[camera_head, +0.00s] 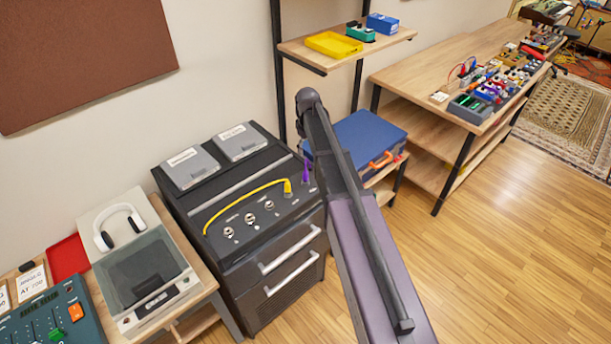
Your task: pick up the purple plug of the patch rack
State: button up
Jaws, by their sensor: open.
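The patch rack (225,215) is a dark cabinet with a sloped top panel, left of centre in the head view. The purple plug (305,173) stands upright near the right end of that panel, close to the edge of my arm in the picture. A yellow cable (240,199) arches over the panel, its yellow plug (287,187) just left of the purple one. Several silver jacks (250,218) sit in front of the cable. My arm crosses the middle of the view, but my gripper cannot be seen.
Two grey boxes (191,166) sit on the rack's back. Left stands a table with headphones (119,226) and a turntable-like device (146,278). Behind my arm are a blue case (368,138) and a shelf with a yellow tray (333,44). The wooden floor (490,270) at right is clear.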

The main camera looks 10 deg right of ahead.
aim_at(305, 171)
jog(key=shift+f, duration=0.1)
notch_tip(305, 171, down, 8)
jog(key=b, duration=0.8)
jog(key=shift+f+b, duration=0.25)
jog(key=shift+b, duration=0.05)
jog(key=shift+f, duration=0.1)
dwell(0.4)
jog(key=shift+a+f+b, duration=0.15)
jog(key=shift+f+b, duration=1.1)
jog(key=shift+b, duration=0.05)
jog(key=shift+a+f+b, duration=0.15)
jog(key=shift+f+b, duration=1.1)
jog(key=shift+b, duration=0.05)
grip_shut()
